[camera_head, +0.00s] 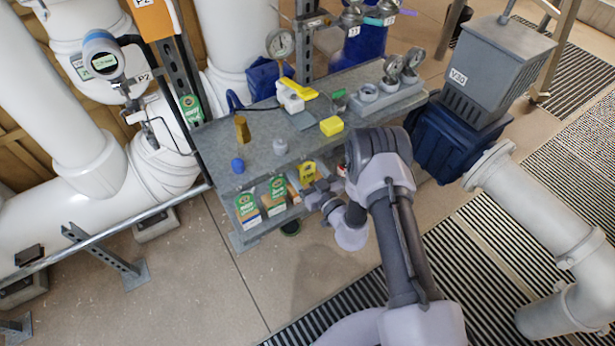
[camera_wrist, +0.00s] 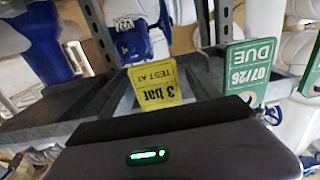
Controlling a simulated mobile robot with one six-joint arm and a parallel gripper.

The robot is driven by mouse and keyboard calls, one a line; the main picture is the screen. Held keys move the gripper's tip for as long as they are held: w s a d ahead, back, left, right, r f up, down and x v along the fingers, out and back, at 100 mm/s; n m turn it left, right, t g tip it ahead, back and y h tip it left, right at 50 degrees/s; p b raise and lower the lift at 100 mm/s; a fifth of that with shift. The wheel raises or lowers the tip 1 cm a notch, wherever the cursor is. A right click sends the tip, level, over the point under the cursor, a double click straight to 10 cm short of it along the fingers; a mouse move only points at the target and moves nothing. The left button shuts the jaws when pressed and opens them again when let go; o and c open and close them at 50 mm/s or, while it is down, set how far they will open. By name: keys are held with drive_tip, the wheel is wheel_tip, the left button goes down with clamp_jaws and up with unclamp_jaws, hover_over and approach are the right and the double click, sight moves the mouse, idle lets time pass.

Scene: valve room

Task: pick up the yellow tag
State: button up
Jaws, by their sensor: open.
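The yellow tag (camera_head: 307,172) hangs at the front of the grey bench, at the right end of a row of tags. In the wrist view the yellow tag (camera_wrist: 157,86) appears upside down, reading "TEST AT 3 bar", ahead of my gripper's dark body, which hides what lies below. My gripper (camera_head: 314,194) is open, just in front of and below the yellow tag in the head view. No contact with the tag shows, and the fingertips are hard to make out.
The bench top (camera_head: 262,155) holds a yellow block (camera_head: 332,126), a brass cylinder (camera_head: 242,129) and a blue knob (camera_head: 238,165). A blue crate (camera_head: 440,145) stands right of the bench.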

drive_tip(key=shift+w+a, duration=0.15)
drive_tip(key=shift+w, duration=0.15)
drive_tip(key=c, duration=1.2)
drive_tip(key=shift+o, duration=0.2)
drive_tip(key=shift+r+p, duration=0.25)
drive_tip(key=shift+p, duration=0.05)
drive_tip(key=shift+s+r+p, duration=0.2)
drive_tip(key=shift+p, duration=0.1)
drive_tip(key=p+v, duration=0.4)
drive_tip(key=v, duration=1.3)
drive_tip(key=shift+s+d, duration=0.25)
drive_tip(key=shift+d, duration=0.1)
